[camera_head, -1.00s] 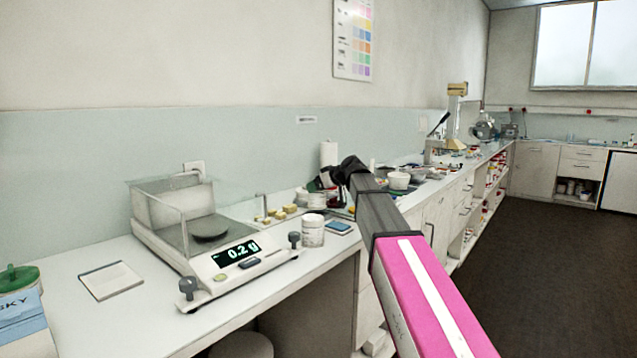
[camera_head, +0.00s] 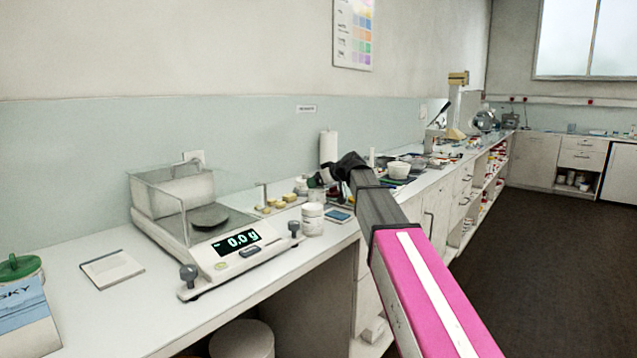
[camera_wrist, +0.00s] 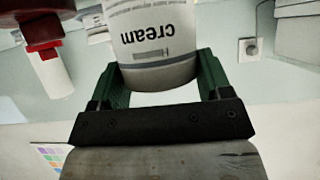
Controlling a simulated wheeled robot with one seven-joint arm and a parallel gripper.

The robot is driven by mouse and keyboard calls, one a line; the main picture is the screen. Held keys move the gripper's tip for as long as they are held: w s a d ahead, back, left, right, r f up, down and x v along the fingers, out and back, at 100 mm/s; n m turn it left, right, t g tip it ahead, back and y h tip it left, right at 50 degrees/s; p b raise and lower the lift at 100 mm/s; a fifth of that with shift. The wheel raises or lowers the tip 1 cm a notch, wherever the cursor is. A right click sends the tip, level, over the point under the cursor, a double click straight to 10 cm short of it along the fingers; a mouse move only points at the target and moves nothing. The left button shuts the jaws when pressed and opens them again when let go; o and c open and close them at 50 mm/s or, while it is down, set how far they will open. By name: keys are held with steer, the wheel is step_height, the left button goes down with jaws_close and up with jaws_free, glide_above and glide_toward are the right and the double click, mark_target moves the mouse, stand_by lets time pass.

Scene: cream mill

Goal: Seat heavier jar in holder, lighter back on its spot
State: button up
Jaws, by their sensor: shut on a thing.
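In the wrist view my gripper (camera_wrist: 158,75) is shut on a white jar (camera_wrist: 152,40) printed "cream", which appears upside down between the green fingers. In the head view my gripper (camera_head: 318,182) is above the bench behind a second white jar, and the held jar is mostly hidden or hard to make out there. The second white jar (camera_head: 312,219) stands upright on the bench, just right of the balance (camera_head: 222,266). The balance pan (camera_head: 209,216) is empty and its display reads 0.0 g. I cannot make out the holder.
A notepad (camera_head: 112,268) lies left of the balance. A green-lidded tub (camera_head: 20,267) stands at the far left. A blue-screened device (camera_head: 340,216) lies right of the standing jar. Small yellow blocks (camera_head: 289,198) and a paper roll (camera_head: 328,146) are behind.

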steer(key=shift+f, duration=0.65)
stand_by(2.2)
steer(key=o, duration=1.3)
steer(key=shift+o, duration=0.2)
